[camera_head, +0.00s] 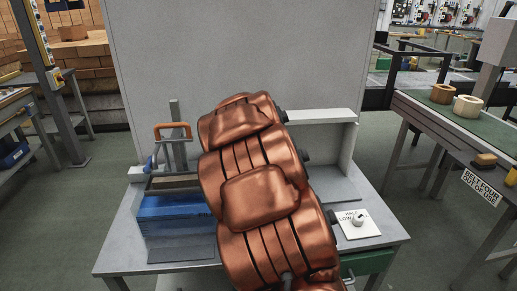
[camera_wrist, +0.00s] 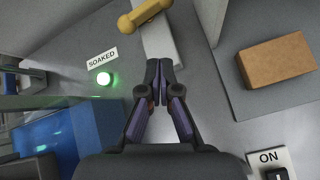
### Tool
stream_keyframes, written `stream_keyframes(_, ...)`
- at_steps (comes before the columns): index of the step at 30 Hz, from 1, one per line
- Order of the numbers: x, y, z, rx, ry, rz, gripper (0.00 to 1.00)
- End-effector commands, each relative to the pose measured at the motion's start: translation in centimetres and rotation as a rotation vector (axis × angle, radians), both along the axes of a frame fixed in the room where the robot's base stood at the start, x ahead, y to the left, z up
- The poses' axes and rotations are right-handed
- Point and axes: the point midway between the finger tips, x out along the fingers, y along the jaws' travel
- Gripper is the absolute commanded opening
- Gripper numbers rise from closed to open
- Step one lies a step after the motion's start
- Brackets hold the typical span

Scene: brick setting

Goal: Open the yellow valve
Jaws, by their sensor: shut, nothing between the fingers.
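The yellow valve (camera_wrist: 143,14) shows at the top of the wrist view. Its dumbbell-shaped handle lies diagonally over the end of a pale grey block (camera_wrist: 160,42). My gripper (camera_wrist: 160,72) is shut and empty, its fingertips just below the valve in the picture and over the lower end of the block. The fingers look apart from the handle; their height above the block is hard to tell. In the head view my arm covers the middle of the bench, hiding the valve and gripper.
A green lamp (camera_wrist: 104,79) glows by a SOAKED label (camera_wrist: 102,59). A blue tank (camera_head: 175,215) stands left, with an orange handle (camera_head: 172,131) above. A brown brick (camera_wrist: 277,62) lies right of my gripper. An ON switch (camera_wrist: 277,172) and a dial (camera_head: 358,220) are nearby.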

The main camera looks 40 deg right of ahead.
Motion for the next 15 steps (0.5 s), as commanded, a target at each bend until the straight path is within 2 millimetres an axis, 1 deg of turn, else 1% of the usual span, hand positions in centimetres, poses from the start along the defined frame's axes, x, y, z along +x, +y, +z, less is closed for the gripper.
stream_keyframes(1, 0.1, 0.4, 1.4, -0.027, 0.042, 0.014, 0.00)
stream_keyframes(3, 0.0, 0.6, 1.9, -0.063, 0.096, 0.031, 0.00)
stream_keyframes(9, -0.4, 1.0, 2.8, -0.132, 0.202, 0.060, 0.00)
stream_keyframes(15, -0.5, 1.1, 2.9, -0.151, 0.231, 0.070, 0.00)
